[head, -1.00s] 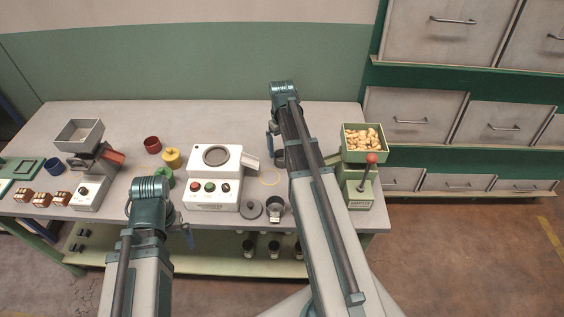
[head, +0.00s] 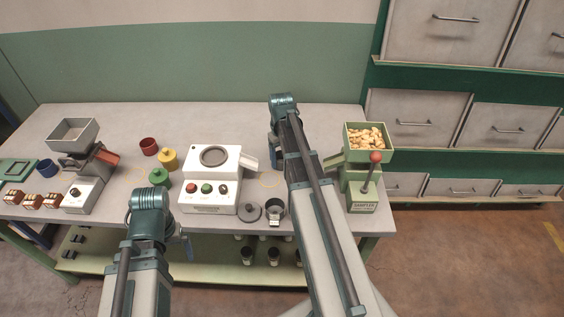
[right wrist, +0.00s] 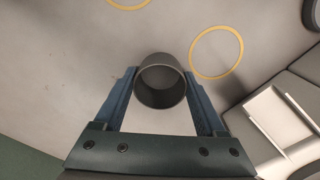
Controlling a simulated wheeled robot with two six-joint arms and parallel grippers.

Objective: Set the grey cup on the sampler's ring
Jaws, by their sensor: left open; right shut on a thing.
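The grey cup (right wrist: 160,82) is between the blue fingers of my right gripper (right wrist: 160,88), which is shut on it, in the right wrist view. In the head view my right gripper (head: 273,155) points down over the bench between the white machine and the sampler; my arm hides the cup there. The sampler (head: 362,190) is the green machine at the right, with a red-knobbed lever and a hopper of nuts. A yellow ring (right wrist: 128,2), partly cut off, and another yellow ring (right wrist: 216,52) lie on the bench beside the cup. My left gripper (head: 188,246) is open and empty at the bench's front edge.
A white machine (head: 210,188) with a side chute stands mid-bench; a yellow ring (head: 268,179) shows by it. A dark lid (head: 249,211) and a metal cup (head: 274,207) stand at the front. Coloured pots and another hopper machine (head: 83,195) are at the left.

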